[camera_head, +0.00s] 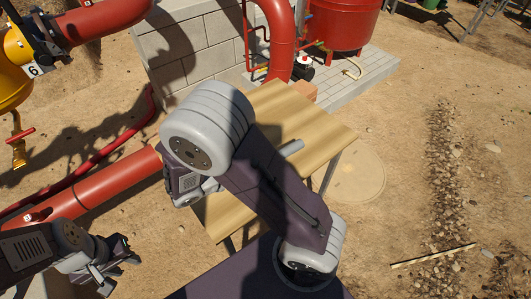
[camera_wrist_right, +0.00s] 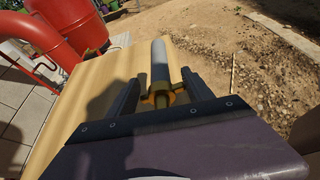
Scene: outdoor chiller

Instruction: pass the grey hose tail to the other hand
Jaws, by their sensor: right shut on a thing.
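The grey hose tail (camera_wrist_right: 160,65) is a grey tube with a brass-coloured collar at its near end. In the right wrist view that collar sits between the fingers of my right gripper (camera_wrist_right: 161,93), which is shut on it. The tube points away from the gripper over the wooden table. In the head view only a short piece of the grey hose tail (camera_head: 291,148) shows past my right arm, which hides the right gripper. My left gripper (camera_head: 118,271) is at the lower left, open and empty, well apart from the hose tail.
The wooden table (camera_head: 335,130) is partly covered by my right arm. Red pipes (camera_head: 110,187) run along the left. A block wall (camera_head: 198,48) and a red tank (camera_head: 340,22) stand behind. The sandy ground at the right is open.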

